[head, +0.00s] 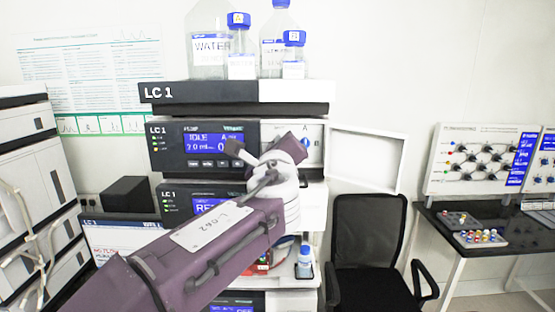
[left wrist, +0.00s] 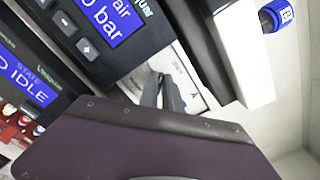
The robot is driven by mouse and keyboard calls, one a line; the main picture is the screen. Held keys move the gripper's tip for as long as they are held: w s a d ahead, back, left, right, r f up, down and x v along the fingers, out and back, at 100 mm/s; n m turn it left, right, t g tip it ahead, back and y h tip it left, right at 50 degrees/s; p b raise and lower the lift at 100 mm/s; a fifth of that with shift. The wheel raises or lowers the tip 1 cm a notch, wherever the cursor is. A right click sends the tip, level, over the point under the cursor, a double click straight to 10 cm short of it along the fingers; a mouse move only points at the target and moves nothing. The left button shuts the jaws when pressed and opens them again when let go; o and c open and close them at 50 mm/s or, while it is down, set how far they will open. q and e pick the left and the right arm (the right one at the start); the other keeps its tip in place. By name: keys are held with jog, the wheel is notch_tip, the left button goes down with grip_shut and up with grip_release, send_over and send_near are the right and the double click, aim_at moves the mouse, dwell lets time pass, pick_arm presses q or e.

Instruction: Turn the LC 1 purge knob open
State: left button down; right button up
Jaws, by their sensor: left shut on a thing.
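The LC 1 pump module (head: 175,135) has a lit blue screen reading IDLE and a pale front panel at its right, marked A. My left arm crosses the head view from the lower left, and its purple wrist is in front of that panel, hiding the fingertips and the purge knob there. In the left wrist view my left gripper (left wrist: 163,92) has its two dark fingers close together at the pale panel (left wrist: 193,97), beside the letter A. The fingers are shut on the LC 1 purge knob, which they mostly cover. My right gripper is not in view.
A white door (head: 366,158) stands swung open right of the pump module. Bottles (head: 208,50) with blue caps stand on the top tray. A tall instrument (head: 30,160) stands at the left.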

pick_arm(q)
jog(key=shift+a+f+n+b, duration=0.1)
jog(key=shift+f+n+b, duration=0.1)
jog(key=shift+n+b, duration=1.7)
jog(key=shift+a+f+n+b, duration=0.15)
jog(key=shift+n+b, duration=1.05)
jog(key=shift+n, duration=1.4)
jog(key=shift+d, duration=0.1)
jog(key=c, duration=1.5)
grip_release()
jog(key=shift+c, duration=0.2)
jog(key=shift+s, duration=0.1)
jog(key=s+b, duration=0.4)
jog(key=s, duration=0.5)
